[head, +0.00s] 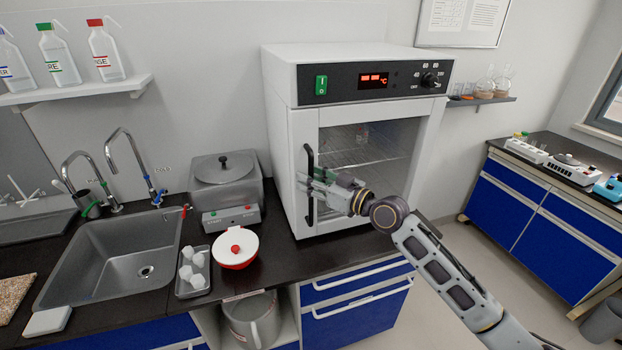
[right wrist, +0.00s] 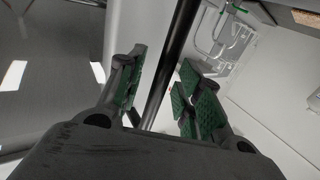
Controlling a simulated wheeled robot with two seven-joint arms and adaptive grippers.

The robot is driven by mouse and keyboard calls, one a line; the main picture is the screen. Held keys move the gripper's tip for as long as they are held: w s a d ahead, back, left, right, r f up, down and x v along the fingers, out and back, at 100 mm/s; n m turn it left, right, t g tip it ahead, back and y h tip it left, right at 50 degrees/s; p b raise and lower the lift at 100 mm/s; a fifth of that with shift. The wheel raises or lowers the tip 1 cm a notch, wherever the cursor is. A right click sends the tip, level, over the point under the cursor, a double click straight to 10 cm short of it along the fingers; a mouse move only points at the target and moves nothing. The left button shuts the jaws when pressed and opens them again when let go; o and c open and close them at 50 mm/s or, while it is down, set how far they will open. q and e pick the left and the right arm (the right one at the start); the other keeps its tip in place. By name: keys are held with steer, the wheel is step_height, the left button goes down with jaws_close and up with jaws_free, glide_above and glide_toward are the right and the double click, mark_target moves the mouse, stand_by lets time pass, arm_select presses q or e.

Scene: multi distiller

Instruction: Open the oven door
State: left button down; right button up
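The oven (head: 297,75) is a white cabinet with a black control panel and a glass door (head: 362,140), which looks closed. Its black vertical handle (head: 309,160) is on the door's left side. In the right wrist view the handle (right wrist: 172,65) runs between the two green-padded fingers of the right gripper (right wrist: 162,92). The fingers are apart, with visible gaps beside the bar. The gripper hides part of the handle in the head view. My left gripper is not in view.
A sink (head: 110,262) is farther left. Open floor (head: 465,250) lies to the right, before blue cabinets (head: 535,215).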

steer(key=shift+c, duration=0.2)
jaws_close()
stand_by(0.5)
